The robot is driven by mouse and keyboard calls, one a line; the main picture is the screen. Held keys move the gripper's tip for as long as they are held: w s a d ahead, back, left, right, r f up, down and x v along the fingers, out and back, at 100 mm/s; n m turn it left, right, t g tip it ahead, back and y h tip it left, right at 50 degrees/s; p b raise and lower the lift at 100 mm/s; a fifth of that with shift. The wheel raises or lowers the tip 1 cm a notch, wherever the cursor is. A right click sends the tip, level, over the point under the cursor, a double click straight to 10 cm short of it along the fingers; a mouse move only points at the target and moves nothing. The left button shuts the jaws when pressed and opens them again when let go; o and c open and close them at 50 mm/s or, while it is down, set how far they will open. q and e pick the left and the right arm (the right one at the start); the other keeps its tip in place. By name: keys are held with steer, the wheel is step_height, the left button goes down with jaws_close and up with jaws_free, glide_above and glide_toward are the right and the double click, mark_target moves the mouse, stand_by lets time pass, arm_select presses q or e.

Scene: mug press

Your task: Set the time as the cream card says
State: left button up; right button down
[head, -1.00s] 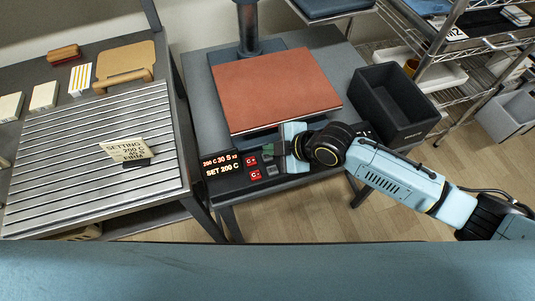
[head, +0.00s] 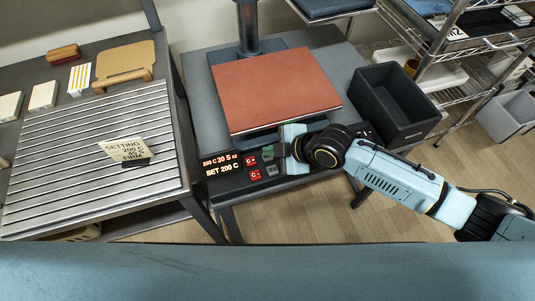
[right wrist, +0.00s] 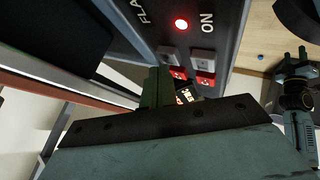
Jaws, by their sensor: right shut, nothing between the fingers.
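The cream card (head: 124,150) stands on the slatted bench at left and reads SETTING, 200 C, 40 S, FIRM. The press panel's display (head: 221,163) reads 200 C 30 S x2, with SET 200 C below. Red C+ (head: 252,160) and C- (head: 255,174) keys sit right of it, beside a grey key (head: 271,170). My right gripper (head: 272,152) is shut and empty, low over the keys; whether it touches one is unclear. Its fingers (right wrist: 158,88) partly cover the panel in the wrist view. At that view's right, my left gripper (right wrist: 299,58) appears small and dark.
The press's reddish-brown plate (head: 275,88) lies behind the panel. A black bin (head: 394,104) stands right of it, a wire shelf (head: 470,70) beyond. A red lamp (right wrist: 181,24) glows near the word ON. Pale blocks (head: 44,96) lie on the left bench.

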mark_target(272, 158)
steer(key=shift+f, duration=0.5)
stand_by(0.3)
steer(key=shift+r, duration=0.25)
steer(key=shift+r+p, duration=0.65)
steer(key=shift+r, duration=0.05)
steer(key=shift+r, duration=0.1)
step_height(272, 158, up, 5)
steer(key=p, duration=0.5)
stand_by(1.7)
